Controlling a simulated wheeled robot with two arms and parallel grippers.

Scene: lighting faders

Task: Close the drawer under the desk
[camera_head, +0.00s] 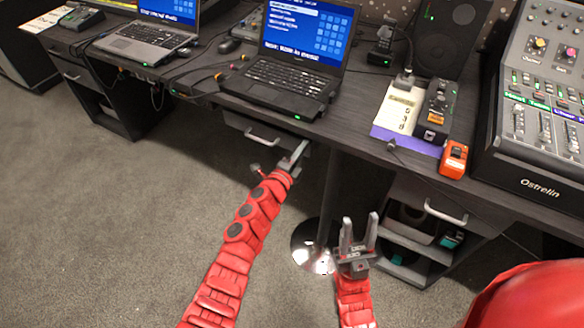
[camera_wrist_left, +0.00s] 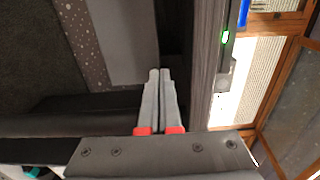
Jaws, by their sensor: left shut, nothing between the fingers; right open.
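The drawer (camera_head: 235,122) sits under the middle of the dark desk (camera_head: 345,125), below the black laptop. Its front, with a pale bar handle (camera_head: 262,139), shows just below the desk's front edge; how far it stands out is hard to tell. My left gripper (camera_head: 300,150) is shut and empty at the right end of the drawer front. In the left wrist view its closed fingers (camera_wrist_left: 160,75) point at a dark gap beside the desk edge (camera_wrist_left: 203,70); contact is unclear. My right gripper (camera_head: 359,222) is open and empty, lower and to the right, in front of the desk.
The black laptop (camera_head: 285,75) stands above the drawer. A mixing console (camera_head: 535,110) and an orange device (camera_head: 453,160) are at the right. Another handle (camera_head: 446,212) is on the right cabinet. A round metal base (camera_head: 312,258) stands below. Carpet (camera_head: 130,215) is open at left.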

